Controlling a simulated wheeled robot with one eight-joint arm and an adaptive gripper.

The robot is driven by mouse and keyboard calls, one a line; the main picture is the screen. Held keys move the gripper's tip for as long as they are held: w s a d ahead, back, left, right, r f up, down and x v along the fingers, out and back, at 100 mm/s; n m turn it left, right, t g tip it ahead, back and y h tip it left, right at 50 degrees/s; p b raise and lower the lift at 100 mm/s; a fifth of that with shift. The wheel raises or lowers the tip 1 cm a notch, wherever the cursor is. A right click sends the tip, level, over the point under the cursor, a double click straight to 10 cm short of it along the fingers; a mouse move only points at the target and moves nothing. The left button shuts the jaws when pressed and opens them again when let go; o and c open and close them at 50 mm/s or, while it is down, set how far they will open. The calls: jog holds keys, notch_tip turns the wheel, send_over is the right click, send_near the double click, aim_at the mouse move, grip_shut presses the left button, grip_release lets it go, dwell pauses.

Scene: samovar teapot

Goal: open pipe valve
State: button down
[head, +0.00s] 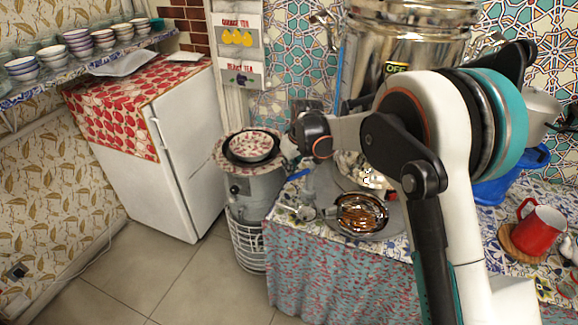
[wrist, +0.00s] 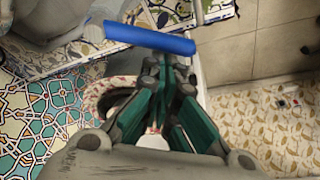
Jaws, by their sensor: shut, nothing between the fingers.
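A long blue bar (wrist: 150,38), which looks like the valve handle, crosses the upper middle of the wrist view, just beyond my fingertips. Whether it touches them I cannot tell. In the head view a thin blue strip (head: 340,62) runs up the tiled wall, and a grey metal fitting (head: 326,18) is above it; I cannot tell whether either belongs to the valve. My gripper (wrist: 172,70) has green fingers drawn together and empty. In the head view my gripper (head: 291,150) is small beyond my arm, near the bowl on the round stand.
A large metal samovar (head: 410,40) with an OFF label stands behind my arm. A patterned bowl (head: 250,146) sits on a round stand. The cloth-covered table (head: 300,235) holds a metal pan (head: 362,212) and a red mug (head: 538,230). A white fridge (head: 190,135) is at left; floor in front is clear.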

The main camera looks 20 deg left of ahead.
aim_at(292, 176)
jog(key=shift+s+d+n, duration=0.1)
jog(key=shift+s+n, duration=0.05)
jog(key=shift+n, duration=0.15)
jog(key=s+d+n, duration=0.1)
jog(key=n, duration=0.1)
jog(key=s+d+n+g+p, duration=0.1)
jog(key=n, duration=0.2)
jog(key=shift+s+d+g+y, duration=0.1)
jog(key=shift+g+y, duration=0.2)
jog(key=shift+y, duration=0.1)
jog(key=d+n, duration=0.1)
jog(key=s+d+n+g, duration=0.1)
jog(key=n, duration=0.1)
jog(key=shift+d, duration=0.15)
jog(key=shift+s+d, duration=0.1)
jog(key=shift+d, duration=0.05)
dwell(0.4)
